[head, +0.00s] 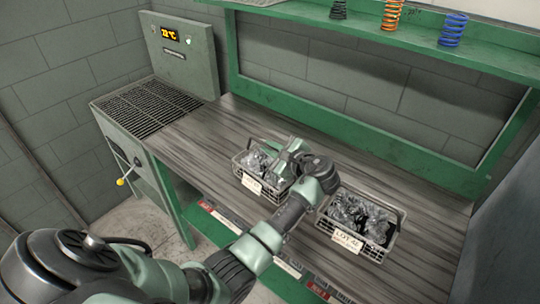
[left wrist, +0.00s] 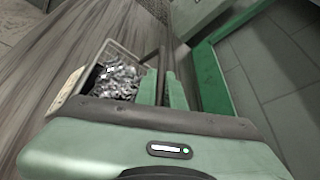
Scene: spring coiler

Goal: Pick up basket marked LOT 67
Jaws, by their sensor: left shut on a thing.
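A grey wire basket (head: 240,170) with clear bags of small metal parts stands on the bench in the head view. The writing on its front tag (head: 251,183) is too small to read. A second, similar basket (head: 398,232) stands to its right; its tag (head: 347,240) begins "LOT 4". My left gripper (head: 281,161) reaches down at the right side of the first basket. In the left wrist view the fingers (left wrist: 163,84) are closed together on the edge of this basket (left wrist: 98,52), which looks level. The exact grip spot is partly hidden. My right gripper is not in view.
A green shelf (head: 400,40) with several coloured springs runs above the bench's back. A grey control box (head: 182,60) and a black grate (head: 147,108) are at the left. The wooden bench top (head: 200,135) is clear between the grate and the baskets.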

